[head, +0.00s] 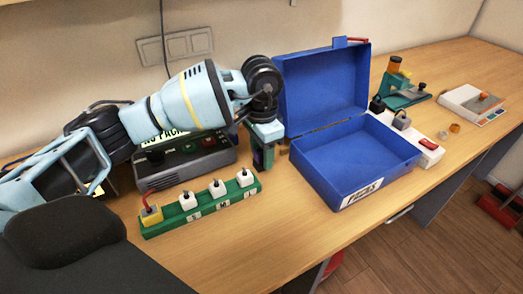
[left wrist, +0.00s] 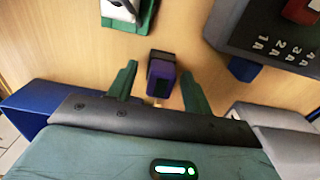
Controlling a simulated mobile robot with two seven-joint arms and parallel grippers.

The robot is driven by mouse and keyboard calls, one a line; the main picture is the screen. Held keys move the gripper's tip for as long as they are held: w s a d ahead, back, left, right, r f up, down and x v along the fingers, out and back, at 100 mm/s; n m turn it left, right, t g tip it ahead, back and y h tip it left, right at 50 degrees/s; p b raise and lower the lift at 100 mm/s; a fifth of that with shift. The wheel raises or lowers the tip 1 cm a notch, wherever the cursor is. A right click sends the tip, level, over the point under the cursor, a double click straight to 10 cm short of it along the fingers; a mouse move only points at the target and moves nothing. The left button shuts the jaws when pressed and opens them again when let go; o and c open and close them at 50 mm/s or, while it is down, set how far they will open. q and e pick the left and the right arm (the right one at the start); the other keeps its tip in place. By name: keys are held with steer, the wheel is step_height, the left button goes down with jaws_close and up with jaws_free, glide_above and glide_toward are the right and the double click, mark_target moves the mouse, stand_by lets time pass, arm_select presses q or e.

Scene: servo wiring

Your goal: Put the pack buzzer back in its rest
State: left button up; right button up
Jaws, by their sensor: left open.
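A small purple and black block (left wrist: 161,76), which may be the pack buzzer, stands on the table. In the left wrist view it lies between the two green fingers of my left gripper (left wrist: 160,84), with gaps on both sides. In the head view my left gripper (head: 262,162) points down between the dark control box and the blue case, and its fingers mostly hide the purple block. The gripper is open and holds nothing. I cannot pick out the buzzer's rest for certain. My right gripper is not in view.
A dark control box (head: 186,170) with a "NO PACK" sign stands behind a green strip (head: 218,205) bearing white blocks and a yellow one. An open blue case (head: 328,185) marked "FUSES" is close on the right. Farther right are a power strip (head: 428,152) and a white device (head: 470,99).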

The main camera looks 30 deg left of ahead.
arm_select(q)
step_height(320, 180, up, 8)
steer(key=shift+f, duration=0.1)
steer(key=shift+s+f, duration=0.1)
stand_by(0.9)
